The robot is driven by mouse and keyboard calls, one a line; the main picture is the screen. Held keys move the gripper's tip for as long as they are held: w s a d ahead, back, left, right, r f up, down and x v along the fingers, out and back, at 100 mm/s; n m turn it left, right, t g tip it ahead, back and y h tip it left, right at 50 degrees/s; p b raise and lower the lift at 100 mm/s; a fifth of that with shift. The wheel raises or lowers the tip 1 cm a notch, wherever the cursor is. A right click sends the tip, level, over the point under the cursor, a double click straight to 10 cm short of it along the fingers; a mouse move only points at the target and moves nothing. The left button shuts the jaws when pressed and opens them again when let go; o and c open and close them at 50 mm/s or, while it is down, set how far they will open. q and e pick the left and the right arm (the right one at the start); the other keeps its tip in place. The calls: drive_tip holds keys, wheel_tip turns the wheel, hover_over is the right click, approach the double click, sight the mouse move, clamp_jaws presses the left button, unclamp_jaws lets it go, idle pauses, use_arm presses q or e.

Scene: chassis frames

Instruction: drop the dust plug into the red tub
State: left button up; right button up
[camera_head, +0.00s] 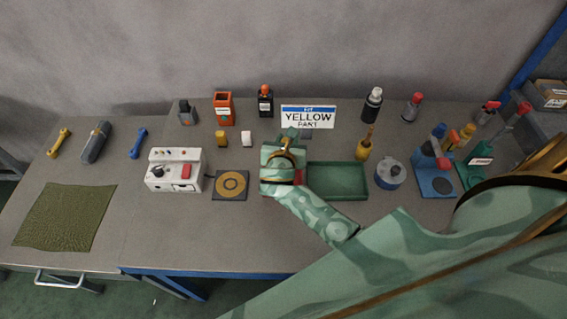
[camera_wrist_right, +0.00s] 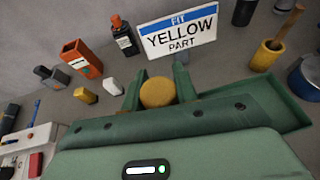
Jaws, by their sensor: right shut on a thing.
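My right gripper (camera_wrist_right: 158,82) is shut on a round, tan-yellow piece, which I take to be the dust plug (camera_wrist_right: 157,94). It sits between the two green fingers, and its underside is hidden. In the head view the right gripper (camera_head: 287,146) is over the middle of the bench, in front of the sign. An open-topped orange-red container (camera_head: 223,109) stands at the back, left of the gripper; it also shows in the wrist view (camera_wrist_right: 82,59). A small red patch (camera_head: 298,177) shows beside my gripper, mostly hidden, so I cannot tell what it is. My left gripper is not in view.
A sign reading "FIT YELLOW PART" (camera_head: 308,117) stands at the back. A green tray (camera_head: 338,194) lies right of my gripper. A white control box (camera_head: 174,177) and a dark pad with rings (camera_head: 231,194) are left. Small yellow (camera_head: 221,138) and white (camera_head: 247,139) blocks stand behind.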

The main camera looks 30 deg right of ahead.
use_arm(q)
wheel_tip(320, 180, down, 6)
drive_tip(key=b, duration=0.7)
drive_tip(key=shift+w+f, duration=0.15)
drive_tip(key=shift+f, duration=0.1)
use_arm(e)
wheel_tip(320, 180, down, 7)
drive_tip(key=shift+d+r, duration=0.2)
drive_tip(key=shift+d, duration=0.05)
drive_tip(key=o, duration=1)
use_arm(q)
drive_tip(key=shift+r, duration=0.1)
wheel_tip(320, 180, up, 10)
drive_tip(key=p, duration=1)
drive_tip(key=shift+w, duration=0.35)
use_arm(e)
drive_tip(key=v, duration=1.6)
drive_tip(key=shift+s+r, duration=0.2)
